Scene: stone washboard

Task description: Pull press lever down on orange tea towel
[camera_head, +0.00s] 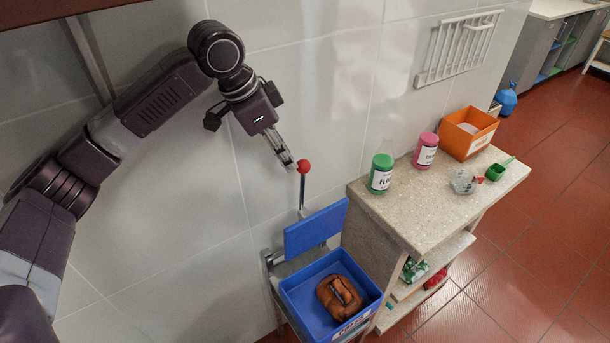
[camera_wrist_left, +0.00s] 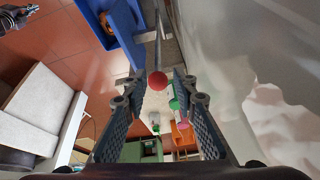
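A press lever with a red ball knob (camera_head: 304,166) stands upright on its rod by the wall. Below it are the blue press plate (camera_head: 316,228) and a blue bin (camera_head: 297,299) holding a folded orange-brown towel (camera_head: 340,297). My left gripper (camera_head: 290,165) is at the knob's height, just left of it. In the left wrist view the open fingers (camera_wrist_left: 158,100) stand to either side of the red knob (camera_wrist_left: 157,81), near their tips; I cannot tell whether they touch it.
A stone counter (camera_head: 440,200) stands right of the press. It carries a green-capped bottle (camera_head: 381,174), a pink bottle (camera_head: 426,150), an orange box (camera_head: 467,133), a glass dish (camera_head: 463,182) and a green scoop (camera_head: 499,170). The tiled wall is close behind the lever.

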